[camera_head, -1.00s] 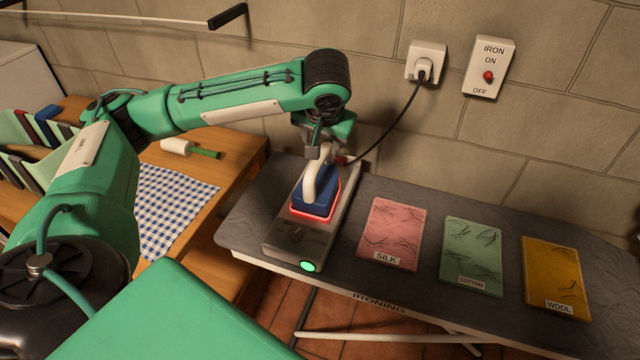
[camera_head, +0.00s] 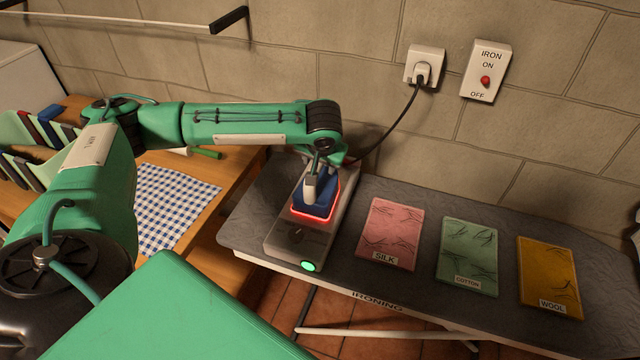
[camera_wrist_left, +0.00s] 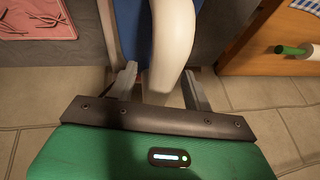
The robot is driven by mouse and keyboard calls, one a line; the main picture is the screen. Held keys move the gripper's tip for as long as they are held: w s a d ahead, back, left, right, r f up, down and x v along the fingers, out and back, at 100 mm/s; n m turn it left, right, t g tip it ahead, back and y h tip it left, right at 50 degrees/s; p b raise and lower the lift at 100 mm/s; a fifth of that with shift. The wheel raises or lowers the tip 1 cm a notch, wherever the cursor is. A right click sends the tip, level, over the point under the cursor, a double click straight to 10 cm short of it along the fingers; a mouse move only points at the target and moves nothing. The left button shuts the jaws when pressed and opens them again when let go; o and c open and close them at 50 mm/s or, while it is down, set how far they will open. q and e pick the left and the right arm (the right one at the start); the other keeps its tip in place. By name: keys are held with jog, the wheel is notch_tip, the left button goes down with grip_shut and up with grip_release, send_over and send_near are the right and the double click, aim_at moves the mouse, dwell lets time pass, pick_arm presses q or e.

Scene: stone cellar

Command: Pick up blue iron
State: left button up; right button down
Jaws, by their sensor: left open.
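The blue iron (camera_head: 322,204) with a white handle stands on a grey iron rest (camera_head: 290,240) at the left end of the ironing board, with a red glow around its base. My left gripper (camera_head: 314,178) is open and down at the handle from above. In the left wrist view the white handle (camera_wrist_left: 172,45) lies between the two open fingers (camera_wrist_left: 160,72), with the blue body (camera_wrist_left: 130,30) beyond. Gaps show beside the handle, so it is not gripped. My arm hides part of the iron's far side. My right gripper is not in view.
Silk (camera_head: 390,232), cotton (camera_head: 467,255) and wool (camera_head: 548,275) cloths lie on the ironing board (camera_head: 400,195) to the right. A black cord rises to the wall plug (camera_head: 424,68), beside an iron switch (camera_head: 486,72). A wooden table (camera_head: 212,215) with a checked cloth stands left.

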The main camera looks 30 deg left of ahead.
pick_arm(q)
jog(key=shift+f+p, duration=0.2)
jog(key=shift+p, duration=0.15)
dwell(0.6)
grip_shut()
dwell(1.2)
jog(key=shift+r, duration=0.1)
